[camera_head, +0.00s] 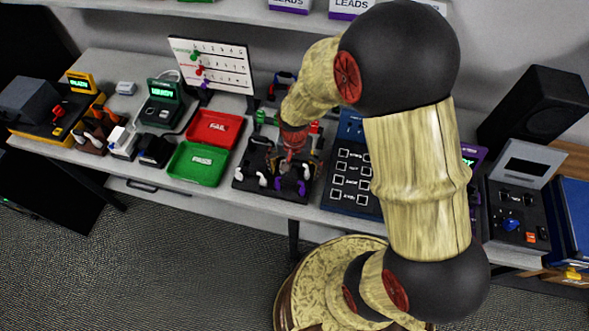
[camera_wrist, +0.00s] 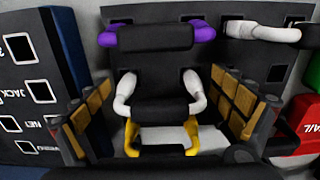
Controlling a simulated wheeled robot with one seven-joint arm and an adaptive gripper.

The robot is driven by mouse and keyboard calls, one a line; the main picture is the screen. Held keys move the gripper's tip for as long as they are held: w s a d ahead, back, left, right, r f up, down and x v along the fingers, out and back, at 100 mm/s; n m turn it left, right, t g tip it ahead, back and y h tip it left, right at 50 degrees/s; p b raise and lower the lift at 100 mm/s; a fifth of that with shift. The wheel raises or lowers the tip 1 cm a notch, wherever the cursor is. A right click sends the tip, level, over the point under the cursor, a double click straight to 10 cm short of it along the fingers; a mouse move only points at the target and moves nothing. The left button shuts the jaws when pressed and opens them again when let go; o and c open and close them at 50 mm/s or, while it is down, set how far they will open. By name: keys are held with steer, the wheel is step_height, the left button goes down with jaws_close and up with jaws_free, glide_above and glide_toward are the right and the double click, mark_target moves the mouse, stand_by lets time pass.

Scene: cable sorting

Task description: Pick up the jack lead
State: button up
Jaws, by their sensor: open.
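Several leads lie in a black slotted tray (camera_head: 243,183), and I cannot tell for certain which is the jack lead. In the wrist view a black lead with white ends (camera_wrist: 126,90) lies between the fingers of my gripper (camera_wrist: 164,112). A lead with purple ends (camera_wrist: 131,37) lies beyond it, and one with yellow ends (camera_wrist: 132,139) is nearer the camera. My gripper is open, its tan-padded fingers low on either side of the leads. In the head view my arm hides part of the tray.
A blue labelled panel (camera_head: 352,178) stands right of the tray. A red FAIL tray (camera_head: 214,128) and a green tray (camera_head: 198,163) are to its left. Another white-ended lead (camera_wrist: 262,32) lies at the upper right in the wrist view. A whiteboard (camera_head: 216,66) stands behind.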

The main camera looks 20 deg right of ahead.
steer(key=shift+c, duration=0.5)
steer(key=c, duration=1.1)
steer(key=shift+c, duration=0.3)
